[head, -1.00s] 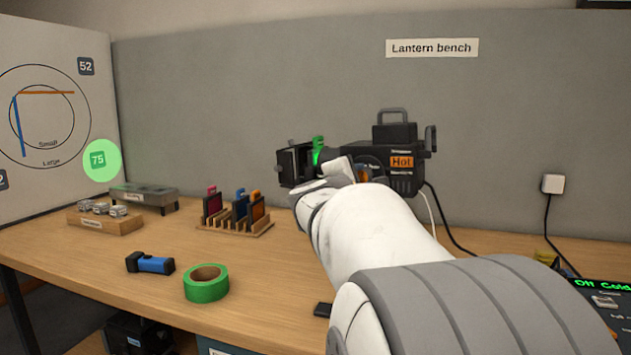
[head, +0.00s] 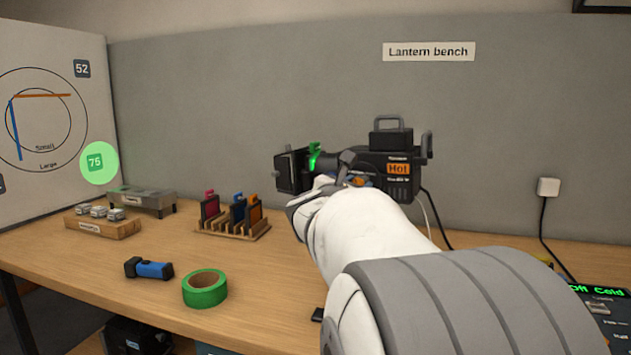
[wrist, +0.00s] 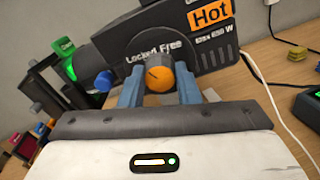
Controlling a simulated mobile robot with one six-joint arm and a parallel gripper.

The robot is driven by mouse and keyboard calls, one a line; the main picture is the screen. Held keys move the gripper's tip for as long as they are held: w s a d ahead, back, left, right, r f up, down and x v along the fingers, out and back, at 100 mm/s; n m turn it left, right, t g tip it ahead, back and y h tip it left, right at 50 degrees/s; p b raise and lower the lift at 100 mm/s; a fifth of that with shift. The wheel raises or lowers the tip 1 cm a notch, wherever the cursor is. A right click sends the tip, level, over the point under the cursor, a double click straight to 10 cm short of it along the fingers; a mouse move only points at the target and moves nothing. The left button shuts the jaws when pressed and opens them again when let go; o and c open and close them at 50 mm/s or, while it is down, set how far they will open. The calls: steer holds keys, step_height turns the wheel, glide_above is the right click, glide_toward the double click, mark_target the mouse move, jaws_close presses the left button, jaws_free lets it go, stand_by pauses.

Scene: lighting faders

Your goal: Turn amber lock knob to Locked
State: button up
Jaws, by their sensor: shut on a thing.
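The amber lock knob (wrist: 168,78) is on the side of the black lantern (head: 380,165), below the words "Locked" and "Free". A dark pointer line on the knob slants toward the upper left, on the side of the word "Locked". My gripper (wrist: 160,88) has its two blue-grey fingers on either side of the knob and is shut on it. In the head view my arm hides most of the gripper, and only a small orange patch of the knob (head: 362,181) shows.
A blue knob (wrist: 104,81) and a green-lit part (wrist: 68,66) are close to the left of my gripper. A gel rack (head: 232,228), green tape roll (head: 205,289) and blue torch (head: 149,268) lie left on the bench. Cables hang behind the lantern.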

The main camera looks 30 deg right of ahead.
steer(key=shift+r+n+p, duration=0.25)
steer(key=shift+n+p, duration=0.25)
steer(key=shift+n, duration=0.8)
steer(key=o, duration=0.7)
steer(key=shift+d+f, duration=0.15)
steer(key=shift+d, duration=0.05)
steer(key=shift+o, duration=1.3)
steer(key=shift+a, duration=0.1)
steer(key=shift+f, duration=0.1)
steer(key=v, duration=0.7)
steer(key=shift+s+a+p, duration=0.25)
steer(key=shift+a+p, duration=0.05)
